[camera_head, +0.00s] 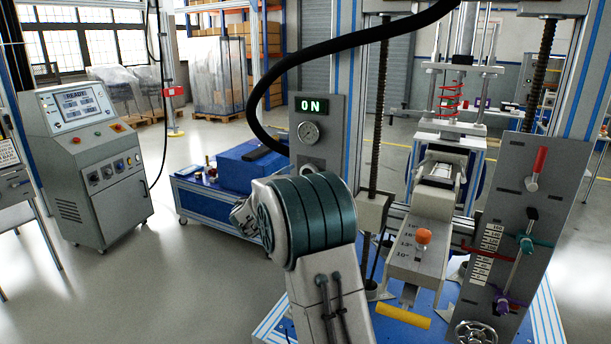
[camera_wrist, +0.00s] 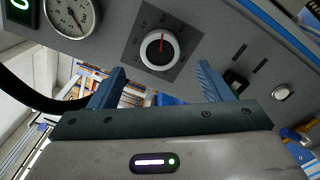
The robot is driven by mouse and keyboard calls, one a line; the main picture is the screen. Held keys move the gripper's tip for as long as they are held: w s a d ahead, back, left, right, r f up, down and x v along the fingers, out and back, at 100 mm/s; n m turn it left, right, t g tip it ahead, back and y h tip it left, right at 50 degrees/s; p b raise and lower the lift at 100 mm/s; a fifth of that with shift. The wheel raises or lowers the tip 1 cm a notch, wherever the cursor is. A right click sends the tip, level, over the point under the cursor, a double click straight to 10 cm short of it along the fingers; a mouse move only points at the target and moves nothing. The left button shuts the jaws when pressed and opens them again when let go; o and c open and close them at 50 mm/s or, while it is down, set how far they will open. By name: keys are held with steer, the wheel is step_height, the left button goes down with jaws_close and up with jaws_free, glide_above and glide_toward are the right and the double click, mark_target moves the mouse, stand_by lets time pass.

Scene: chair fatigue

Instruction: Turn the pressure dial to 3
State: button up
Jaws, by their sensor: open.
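The pressure dial (camera_wrist: 158,48) is a round knob with a white rim, black face and red pointer line, on a dark square plate of the grey panel in the wrist view. The dial shows between and beyond the fingertips; I see no contact. In the head view, my arm hides the gripper and most of the panel's lower part.
A pressure gauge (camera_head: 308,132) sits under a green ON display (camera_head: 312,105); the gauge also shows in the wrist view (camera_wrist: 72,15). A thick black cable (camera_head: 262,85) loops beside the panel. A lever with an orange knob (camera_head: 424,236) stands at right.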

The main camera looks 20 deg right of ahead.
steer(key=x, duration=0.6)
steer(key=shift+p, duration=0.4)
steer(key=shift+d, duration=0.15)
steer(key=shift+c, duration=0.3)
steer(key=c, duration=0.9)
